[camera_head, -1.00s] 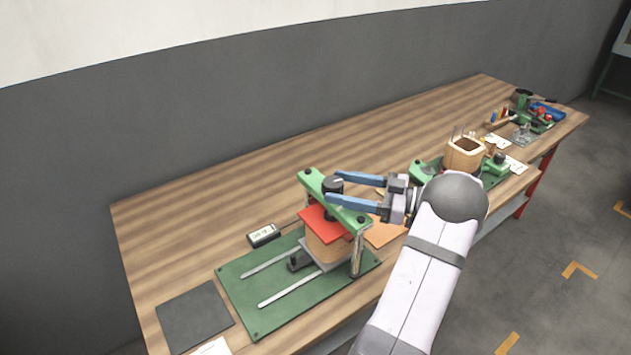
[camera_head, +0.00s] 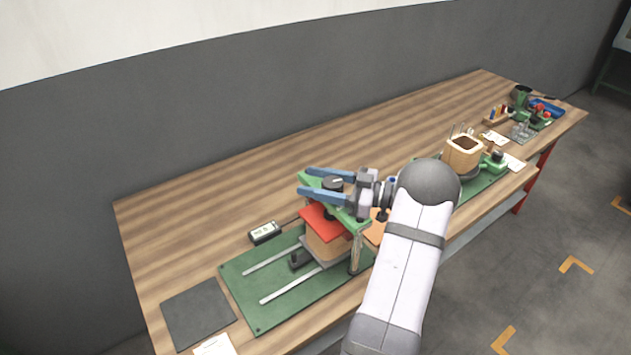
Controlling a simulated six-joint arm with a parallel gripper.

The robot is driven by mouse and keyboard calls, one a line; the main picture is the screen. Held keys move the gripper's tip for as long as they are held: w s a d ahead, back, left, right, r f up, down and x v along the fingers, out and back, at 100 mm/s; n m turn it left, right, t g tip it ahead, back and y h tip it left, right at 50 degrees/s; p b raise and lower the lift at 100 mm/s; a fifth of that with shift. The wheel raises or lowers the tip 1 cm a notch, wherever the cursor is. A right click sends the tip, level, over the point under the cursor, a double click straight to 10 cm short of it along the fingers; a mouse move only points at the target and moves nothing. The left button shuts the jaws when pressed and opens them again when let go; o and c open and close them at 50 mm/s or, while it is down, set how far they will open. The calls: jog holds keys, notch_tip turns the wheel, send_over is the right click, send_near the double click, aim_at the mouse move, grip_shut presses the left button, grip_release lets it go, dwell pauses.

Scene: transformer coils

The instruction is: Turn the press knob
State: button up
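The press knob (camera_head: 333,182) is a dark round knob with a light mark on top. It sits on the green crossbar (camera_head: 358,223) of the press. Under the crossbar are a red plate (camera_head: 322,219) and a tan coil block (camera_head: 326,243). My gripper (camera_head: 304,182) has two blue fingers, spread apart. One lies on the far side of the knob and one on the near side, with the tips reaching past it. I cannot tell whether either finger touches the knob. The near finger hides part of the knob's lower side and of the crossbar.
The press stands on a green base (camera_head: 250,290) with two slotted rails. A small display box (camera_head: 264,233) is behind it and a dark mat (camera_head: 198,313) to its left. A second fixture with a wooden coil (camera_head: 463,152) stands to the right. The wooden table's back is clear.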

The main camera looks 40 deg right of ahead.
jog(key=c, duration=0.7)
jog(key=shift+o, duration=0.2)
jog(key=shift+s+a+f+n+g+y+b, duration=0.1)
jog(key=shift+n+g+y+b, duration=0.3)
jog(key=shift+n+g+y, duration=0.1)
jog(key=shift+s+a+f+n+g+y+b, duration=0.1)
jog(key=shift+n+g+y+b, duration=0.3)
jog(key=shift+g+y, duration=0.1)
jog(key=shift+s+a+r+n+g+y+b, duration=0.15)
jog(key=shift+n+g+y+b, duration=0.1)
jog(key=shift+n+g+y, duration=0.3)
jog(key=shift+s+a+n+g+y+b, duration=0.1)
jog(key=shift+s+n+g+y+b, duration=0.2)
jog(key=shift+g, duration=0.35)
jog(key=shift+s+a+r+n+g+y+b, duration=0.1)
jog(key=shift+n+g+y+b, duration=0.2)
jog(key=shift+n+g, duration=0.3)
jog(key=o, duration=1.1)
jog(key=shift+c, duration=0.2)
notch_tip(320, 180, up, 10)
jog(key=p, duration=0.2)
